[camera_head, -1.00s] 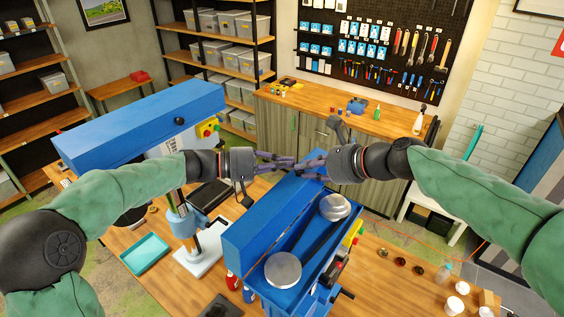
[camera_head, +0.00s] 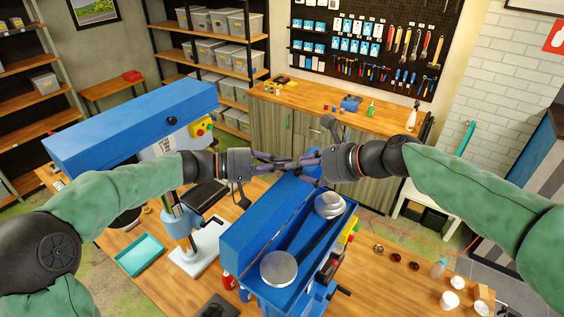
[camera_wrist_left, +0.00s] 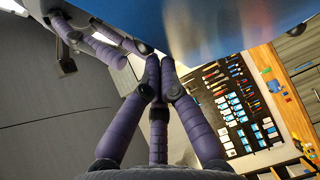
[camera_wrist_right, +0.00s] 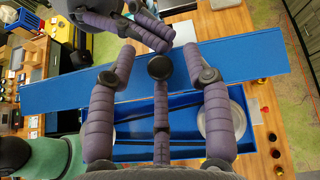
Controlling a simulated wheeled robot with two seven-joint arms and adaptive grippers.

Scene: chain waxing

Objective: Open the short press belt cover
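The short press's blue belt cover (camera_head: 262,224) stands raised along the left side of its housing. The housing is open, with two silver pulleys (camera_head: 279,268) (camera_head: 330,206) and a dark belt (camera_head: 306,240) showing. The cover also crosses the right wrist view (camera_wrist_right: 230,62). My left gripper (camera_head: 290,162) is at the far end of the cover; its fingers meet in the left wrist view (camera_wrist_left: 160,68), close to a blue surface, with nothing visible between them. My right gripper (camera_head: 303,164) is beside it, fingers spread and empty in the right wrist view (camera_wrist_right: 160,55), over the cover and housing.
A taller blue press (camera_head: 135,122) stands left on the wooden table (camera_head: 408,297). A teal tray (camera_head: 139,255) lies in front of it. Small cups (camera_head: 450,300) and a bottle (camera_head: 438,268) stand front right. A back workbench (camera_head: 300,99) is beyond the grippers.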

